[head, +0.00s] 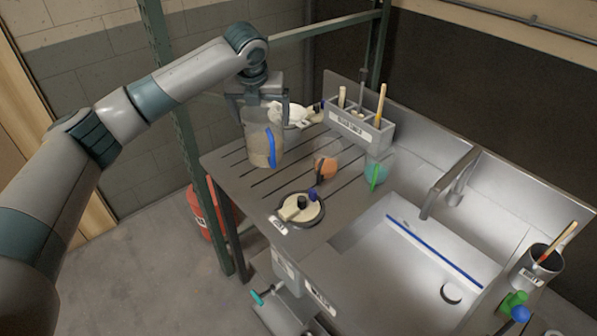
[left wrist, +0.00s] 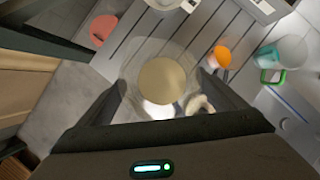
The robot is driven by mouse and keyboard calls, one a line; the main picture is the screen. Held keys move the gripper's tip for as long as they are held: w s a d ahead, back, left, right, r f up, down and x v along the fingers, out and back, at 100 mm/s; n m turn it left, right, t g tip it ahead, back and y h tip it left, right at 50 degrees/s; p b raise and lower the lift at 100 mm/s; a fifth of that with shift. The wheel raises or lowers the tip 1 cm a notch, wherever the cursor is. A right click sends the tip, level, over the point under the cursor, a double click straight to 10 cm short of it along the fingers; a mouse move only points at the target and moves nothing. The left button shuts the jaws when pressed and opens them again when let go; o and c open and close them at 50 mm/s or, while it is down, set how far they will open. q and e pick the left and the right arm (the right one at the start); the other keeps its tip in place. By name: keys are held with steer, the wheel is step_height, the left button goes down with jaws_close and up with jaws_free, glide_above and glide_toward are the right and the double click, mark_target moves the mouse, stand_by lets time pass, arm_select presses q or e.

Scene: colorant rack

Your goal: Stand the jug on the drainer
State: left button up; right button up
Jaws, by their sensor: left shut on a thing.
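A clear jug (head: 259,148) with a blue handle and beige contents is upright at the left part of the grooved drainer (head: 228,164). My left gripper (head: 262,97) points down from above and is shut on the jug's upper part. In the left wrist view the jug (left wrist: 161,85) shows from above between the fingers (left wrist: 165,105). I cannot tell whether its base touches the drainer or is slightly above it. My right gripper is in neither view.
On the drainer stand an orange item (head: 325,167), a clear cup with a green handle (head: 379,165), a round pale item with knobs (head: 300,208) and a labelled brush caddy (head: 362,133). White items lie behind the jug. The sink (head: 400,278) and tap (head: 447,185) are right.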

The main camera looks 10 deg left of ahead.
arm_select(q)
steer(key=shift+w+r, duration=0.1)
steer(key=shift+r, duration=0.25)
step_height(320, 180, down, 5)
steer(key=shift+f+p, duration=0.1)
steer(key=shift+p, duration=0.95)
steer(key=shift+f, duration=0.6)
